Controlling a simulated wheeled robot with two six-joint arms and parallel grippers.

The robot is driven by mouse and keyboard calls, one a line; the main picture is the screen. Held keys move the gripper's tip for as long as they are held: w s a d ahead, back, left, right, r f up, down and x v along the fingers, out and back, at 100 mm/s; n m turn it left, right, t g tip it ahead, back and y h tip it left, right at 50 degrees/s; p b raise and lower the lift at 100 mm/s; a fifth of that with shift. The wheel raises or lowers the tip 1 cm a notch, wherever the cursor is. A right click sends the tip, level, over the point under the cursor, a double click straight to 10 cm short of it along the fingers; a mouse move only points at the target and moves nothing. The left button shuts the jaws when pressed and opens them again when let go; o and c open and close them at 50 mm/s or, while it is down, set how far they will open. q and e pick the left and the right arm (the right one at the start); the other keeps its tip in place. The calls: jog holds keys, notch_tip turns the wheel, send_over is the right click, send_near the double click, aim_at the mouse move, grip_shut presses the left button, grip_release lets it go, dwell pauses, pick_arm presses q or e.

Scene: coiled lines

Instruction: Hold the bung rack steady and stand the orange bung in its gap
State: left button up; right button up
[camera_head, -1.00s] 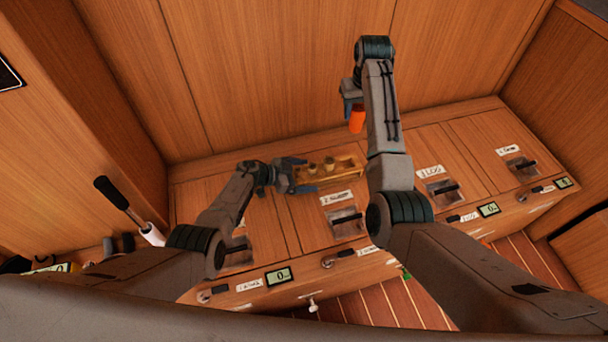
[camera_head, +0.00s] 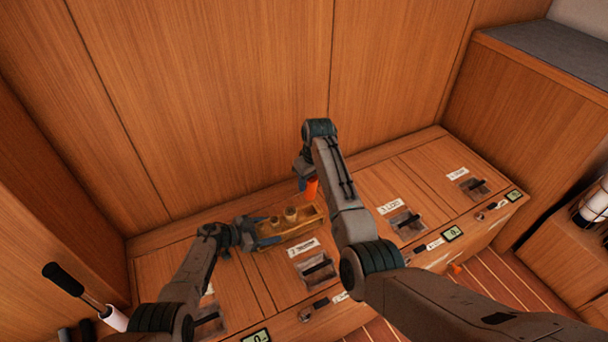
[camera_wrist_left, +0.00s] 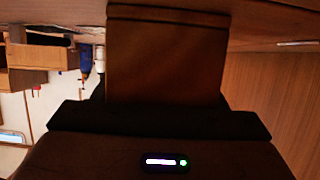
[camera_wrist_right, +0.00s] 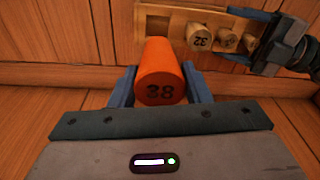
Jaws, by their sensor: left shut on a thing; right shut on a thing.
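The bung rack (camera_head: 312,224) is a small wooden block on the locker top against the back wall, with pale bungs (camera_head: 291,212) standing in it. My left gripper (camera_head: 254,235) is shut on its left end; the rack fills the jaws in the left wrist view (camera_wrist_left: 165,60). My right gripper (camera_head: 307,184) is shut on the orange bung (camera_head: 312,189) and holds it above the rack's right part. In the right wrist view the orange bung (camera_wrist_right: 160,75), marked with dark digits, is between the fingers, apart from the rack (camera_wrist_right: 155,22). A bare stretch of rack shows beside the bung marked 32 (camera_wrist_right: 199,38).
Latches (camera_head: 318,268), labels and small displays (camera_head: 452,233) line the locker top and front. A black-handled lever (camera_head: 65,280) stands at the lower left. The wooden wall (camera_head: 240,90) rises close behind the rack. The locker top to the right is mostly clear.

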aim_at(308, 197)
jog(key=shift+f, duration=3.05)
jog(key=shift+f, duration=2.55)
jog(key=o, duration=1.5)
jog(key=shift+o, duration=0.2)
jog(key=shift+s+a, duration=0.1)
jog(key=shift+a, duration=0.1)
pick_arm(q)
jog(key=shift+d, duration=0.1)
pick_arm(e)
jog(key=shift+r, duration=1.8)
pick_arm(q)
jog(key=shift+s, duration=0.1)
pick_arm(e)
jog(key=shift+r, duration=1.75)
